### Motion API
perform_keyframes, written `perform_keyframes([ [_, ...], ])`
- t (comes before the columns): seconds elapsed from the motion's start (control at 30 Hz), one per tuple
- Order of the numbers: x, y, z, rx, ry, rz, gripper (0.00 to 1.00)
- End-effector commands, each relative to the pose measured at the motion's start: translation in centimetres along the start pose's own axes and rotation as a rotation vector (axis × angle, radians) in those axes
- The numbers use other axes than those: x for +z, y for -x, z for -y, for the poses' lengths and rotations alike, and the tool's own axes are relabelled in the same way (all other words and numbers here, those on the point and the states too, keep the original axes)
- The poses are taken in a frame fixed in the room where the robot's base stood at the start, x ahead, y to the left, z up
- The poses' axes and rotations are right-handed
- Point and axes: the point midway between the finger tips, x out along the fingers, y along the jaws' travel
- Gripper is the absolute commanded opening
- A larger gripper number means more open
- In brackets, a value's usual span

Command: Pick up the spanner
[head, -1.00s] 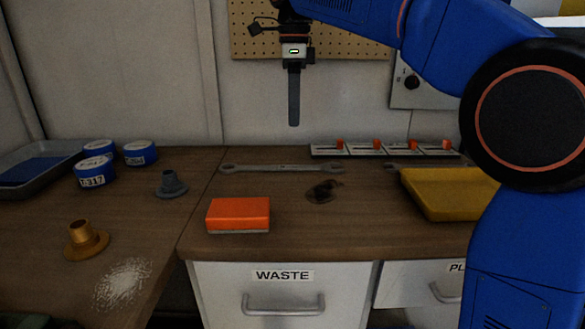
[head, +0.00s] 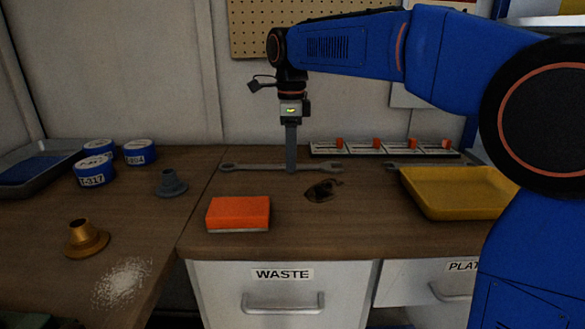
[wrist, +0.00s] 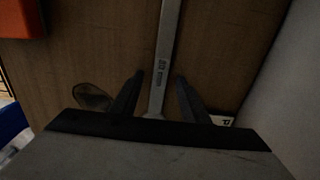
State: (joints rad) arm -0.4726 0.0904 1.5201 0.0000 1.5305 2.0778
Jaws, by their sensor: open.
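The spanner (head: 245,168) is a long grey metal tool lying flat on the wooden bench, running left to right near the back. My gripper (head: 290,168) points straight down over the middle of its handle and hides a short part of it in the head view. In the wrist view the spanner's shaft (wrist: 168,45) runs between the two dark fingers of my gripper (wrist: 157,85). The fingers are open, one on each side, with gaps to the shaft. The near part of the spanner is hidden by the gripper body in the wrist view.
An orange-red sponge-like block (head: 238,213) and a dark stain (head: 322,190) lie in front. A yellow tray (head: 455,212) is right. A row of orange-topped switches (head: 385,150) stands behind. A second metal tool end (head: 392,165) shows by the tray. Blue rolls (head: 95,172) are left.

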Motion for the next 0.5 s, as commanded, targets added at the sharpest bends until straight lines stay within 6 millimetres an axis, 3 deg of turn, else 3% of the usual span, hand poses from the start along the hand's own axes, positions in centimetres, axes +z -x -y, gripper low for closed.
perform_keyframes([
  [0.3,-0.03,-0.50,-0.02,0.001,0.000,0.000,0.42],
  [0.47,-0.03,-0.49,-0.02,0.001,0.000,0.000,0.03],
  [0.5,-0.02,-0.49,-0.02,0.001,0.000,0.000,0.00],
])
